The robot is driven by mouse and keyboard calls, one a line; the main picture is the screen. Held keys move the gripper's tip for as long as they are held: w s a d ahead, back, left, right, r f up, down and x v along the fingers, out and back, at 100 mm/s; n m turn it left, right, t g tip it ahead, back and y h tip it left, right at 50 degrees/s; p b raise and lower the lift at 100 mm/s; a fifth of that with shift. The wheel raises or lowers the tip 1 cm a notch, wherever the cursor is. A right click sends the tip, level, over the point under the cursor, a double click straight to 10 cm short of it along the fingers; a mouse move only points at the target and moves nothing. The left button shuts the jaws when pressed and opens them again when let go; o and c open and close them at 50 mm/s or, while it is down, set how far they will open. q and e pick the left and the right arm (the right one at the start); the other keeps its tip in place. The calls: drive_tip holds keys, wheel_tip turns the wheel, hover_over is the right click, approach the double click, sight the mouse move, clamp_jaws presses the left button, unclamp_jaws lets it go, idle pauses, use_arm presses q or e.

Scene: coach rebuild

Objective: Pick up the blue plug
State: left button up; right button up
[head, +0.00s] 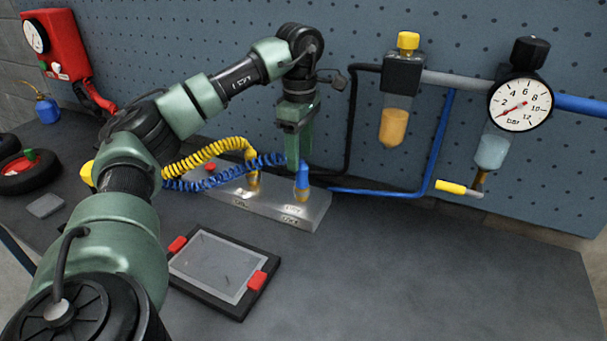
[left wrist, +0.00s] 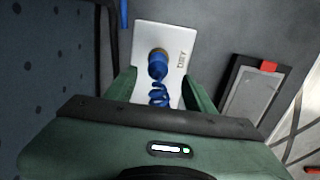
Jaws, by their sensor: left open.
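The blue plug (head: 302,178) stands upright in a socket near the right end of a metal block (head: 270,207), with a coiled blue hose running from it to the left. My left gripper (head: 296,165) points down just at the plug, its green fingers close to the plug's top. In the left wrist view the blue plug (left wrist: 157,65) and its coil show between the two open fingers (left wrist: 154,85). I cannot tell whether the fingers touch it. The metal block in the left wrist view (left wrist: 180,40) bears the letters "DRY". My right gripper is not in view.
A yellow plug (head: 252,180) with a coiled yellow hose stands left of the blue one. A black-framed tray (head: 222,271) with red clips lies in front. A gauge (head: 521,104) and filter bowls hang on the pegboard behind. The bench at right is clear.

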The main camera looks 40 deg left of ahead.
sight(302, 166)
use_arm(q)
drive_tip(key=f, duration=0.4)
drive_tip(key=shift+w, duration=0.3)
drive_tip(key=shift+f, duration=0.25)
drive_tip(key=shift+d, duration=0.1)
clamp_jaws()
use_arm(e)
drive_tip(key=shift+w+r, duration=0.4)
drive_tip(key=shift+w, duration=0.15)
use_arm(q)
drive_tip(key=shift+r, duration=0.1)
